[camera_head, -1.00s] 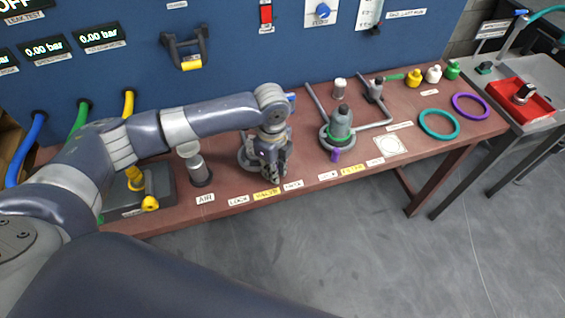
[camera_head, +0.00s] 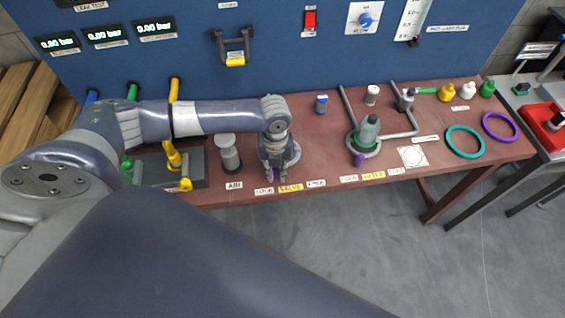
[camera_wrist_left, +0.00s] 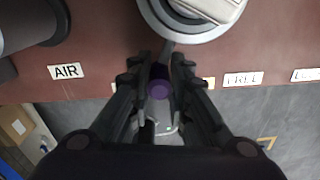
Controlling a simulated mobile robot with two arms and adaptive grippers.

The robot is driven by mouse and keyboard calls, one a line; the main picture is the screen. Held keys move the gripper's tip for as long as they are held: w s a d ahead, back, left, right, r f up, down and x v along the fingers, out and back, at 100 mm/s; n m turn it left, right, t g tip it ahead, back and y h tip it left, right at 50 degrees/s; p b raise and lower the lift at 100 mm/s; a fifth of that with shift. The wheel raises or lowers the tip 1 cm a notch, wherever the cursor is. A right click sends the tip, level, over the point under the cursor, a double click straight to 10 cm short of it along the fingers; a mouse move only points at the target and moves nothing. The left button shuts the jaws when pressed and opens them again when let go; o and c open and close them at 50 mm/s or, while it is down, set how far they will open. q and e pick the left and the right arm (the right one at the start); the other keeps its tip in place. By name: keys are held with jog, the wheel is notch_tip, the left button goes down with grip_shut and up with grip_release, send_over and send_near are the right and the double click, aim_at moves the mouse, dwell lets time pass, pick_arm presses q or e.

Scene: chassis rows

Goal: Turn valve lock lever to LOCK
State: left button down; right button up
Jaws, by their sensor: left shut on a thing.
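The valve lock lever ends in a purple knob (camera_wrist_left: 158,86), seen in the left wrist view between the fingers of my left gripper (camera_wrist_left: 160,75). Its arm runs back to a round grey valve base (camera_wrist_left: 195,30). In the head view my left gripper (camera_head: 275,174) points down over the valve and is shut on the lever. It hides most of the valve there. The lever points to the bench's front edge, between the LOCK label (camera_head: 264,191) and the yellow VALVE label (camera_head: 291,188). The FREE label (camera_head: 316,183) is further right. My right gripper is not in view.
A grey cylinder (camera_head: 229,152) stands left of the valve, by the AIR label (camera_head: 234,185). Right of it are a blue-capped part (camera_head: 321,104) and the filter (camera_head: 367,132) with its own purple lever (camera_head: 359,160). The teal ring (camera_head: 465,142) lies further right.

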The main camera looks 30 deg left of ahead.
pick_arm(q)
jog(key=shift+s+a+f+m, duration=0.2)
jog(key=shift+s+a+m, duration=0.15)
jog(key=shift+a, duration=0.3)
jog(key=c, duration=1.5)
grip_release()
jog(key=shift+a, duration=0.15)
jog(key=shift+w+r, duration=0.1)
jog(key=shift+r, duration=0.15)
notch_tip(320, 180, up, 12)
jog(key=shift+f, duration=0.2)
